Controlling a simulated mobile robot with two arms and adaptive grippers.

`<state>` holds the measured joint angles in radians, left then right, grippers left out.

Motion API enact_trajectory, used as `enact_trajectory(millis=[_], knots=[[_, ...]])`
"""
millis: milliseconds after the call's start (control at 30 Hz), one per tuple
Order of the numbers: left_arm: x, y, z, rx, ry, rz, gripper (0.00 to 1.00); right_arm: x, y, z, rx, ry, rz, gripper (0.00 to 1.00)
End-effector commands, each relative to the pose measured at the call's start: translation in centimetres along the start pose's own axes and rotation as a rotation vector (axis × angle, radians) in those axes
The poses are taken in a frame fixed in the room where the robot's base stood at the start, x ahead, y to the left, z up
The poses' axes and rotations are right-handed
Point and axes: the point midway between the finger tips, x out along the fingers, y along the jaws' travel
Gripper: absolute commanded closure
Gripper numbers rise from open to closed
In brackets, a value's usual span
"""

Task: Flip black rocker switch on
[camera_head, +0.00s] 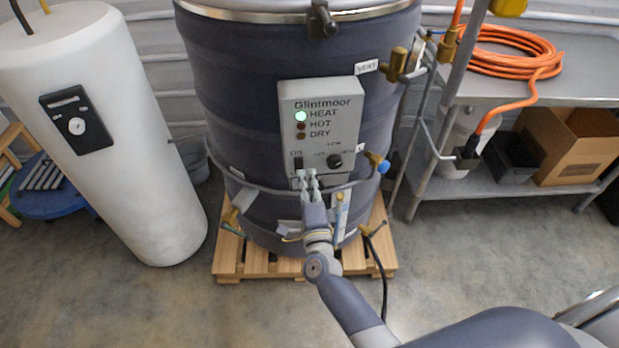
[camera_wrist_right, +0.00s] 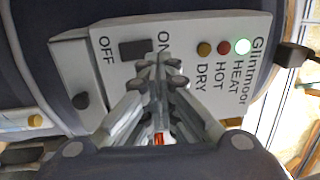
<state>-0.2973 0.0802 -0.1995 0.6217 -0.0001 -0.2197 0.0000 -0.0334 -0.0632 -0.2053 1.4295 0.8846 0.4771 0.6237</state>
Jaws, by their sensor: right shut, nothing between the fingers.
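The black rocker switch (camera_head: 298,163) is at the lower left of the grey Glintmoor panel (camera_head: 345,97) on the dark drum. In the right wrist view the black rocker switch (camera_wrist_right: 133,48) lies between the printed words ON and OFF. The green HEAT light (camera_head: 301,116) is lit; the HOT and DRY lights look dark. My right gripper (camera_head: 307,175) is shut and empty, just below the switch in the head view. In the wrist view my right gripper (camera_wrist_right: 161,68) has its tips beside the ON end; I cannot tell whether they touch. My left gripper is out of view.
A round knob (camera_head: 334,161) is right of the switch on the panel. The drum stands on a wooden pallet (camera_head: 255,263). A white cylinder (camera_head: 120,150) stands left, a metal shelf (camera_head: 560,75) right.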

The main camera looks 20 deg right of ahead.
Motion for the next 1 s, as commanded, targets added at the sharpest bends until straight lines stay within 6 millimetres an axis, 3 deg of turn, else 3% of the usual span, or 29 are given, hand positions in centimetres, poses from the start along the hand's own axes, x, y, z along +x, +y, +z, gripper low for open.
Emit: enact_trajectory(millis=[133,267,500,600,1000], knots=[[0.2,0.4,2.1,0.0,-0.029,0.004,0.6,-2.0,-0.2,0.0,0.002,0.0,0.002,1.0],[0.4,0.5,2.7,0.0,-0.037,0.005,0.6,-3.8,-0.6,0.0,0.002,0.0,0.004,1.0],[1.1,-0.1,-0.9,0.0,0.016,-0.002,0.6,-7.6,-1.6,-0.1,0.001,0.002,0.003,1.0],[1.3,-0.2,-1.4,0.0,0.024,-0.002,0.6,-8.7,-1.9,-0.1,0.0,0.001,0.002,1.0],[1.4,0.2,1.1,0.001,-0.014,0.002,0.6,-9.6,-2.3,0.0,0.0,0.001,0.001,1.0]])
